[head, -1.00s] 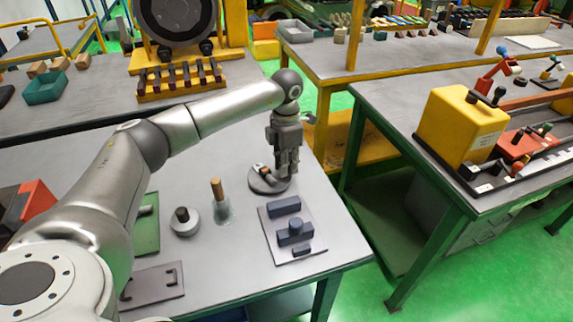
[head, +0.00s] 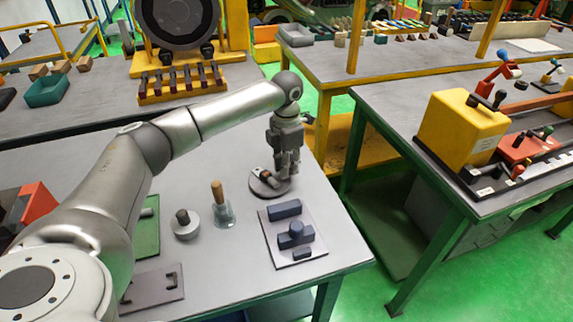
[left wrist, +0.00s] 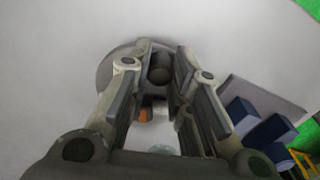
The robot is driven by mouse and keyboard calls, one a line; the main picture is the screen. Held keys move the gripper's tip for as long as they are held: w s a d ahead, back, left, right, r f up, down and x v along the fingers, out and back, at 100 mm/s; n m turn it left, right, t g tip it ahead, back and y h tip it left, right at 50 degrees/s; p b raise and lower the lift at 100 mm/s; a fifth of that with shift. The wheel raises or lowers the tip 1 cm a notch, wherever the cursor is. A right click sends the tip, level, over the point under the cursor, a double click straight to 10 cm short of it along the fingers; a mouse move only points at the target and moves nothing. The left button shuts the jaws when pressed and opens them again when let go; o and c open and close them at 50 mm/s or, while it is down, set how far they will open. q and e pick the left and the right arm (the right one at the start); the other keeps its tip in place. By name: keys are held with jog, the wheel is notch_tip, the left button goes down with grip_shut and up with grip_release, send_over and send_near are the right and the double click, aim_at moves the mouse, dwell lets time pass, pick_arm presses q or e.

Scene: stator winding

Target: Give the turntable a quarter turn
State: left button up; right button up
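The turntable (head: 258,188) is a low grey disc near the right end of the near table. On it sit a dark part and a small orange-brown piece. My left gripper (head: 287,172) points down over the disc's right side. In the left wrist view the disc (left wrist: 106,66) lies partly behind my left gripper (left wrist: 163,75). Its fingers are apart, with a dark round post (left wrist: 160,68) between them and the orange piece (left wrist: 146,114) nearer the palm. I cannot tell whether a finger touches the post. My right gripper is not in view.
A grey plate with blue blocks (head: 296,231) lies just in front of the turntable. A flask with a wooden handle (head: 222,208) and a round knobbed part (head: 186,225) stand to the left. The table's right edge is close by.

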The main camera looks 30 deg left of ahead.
pick_arm(q)
jog(key=o, duration=0.4)
jog(key=shift+r, duration=0.15)
notch_tip(320, 180, up, 12)
dwell(0.3)
dwell(0.5)
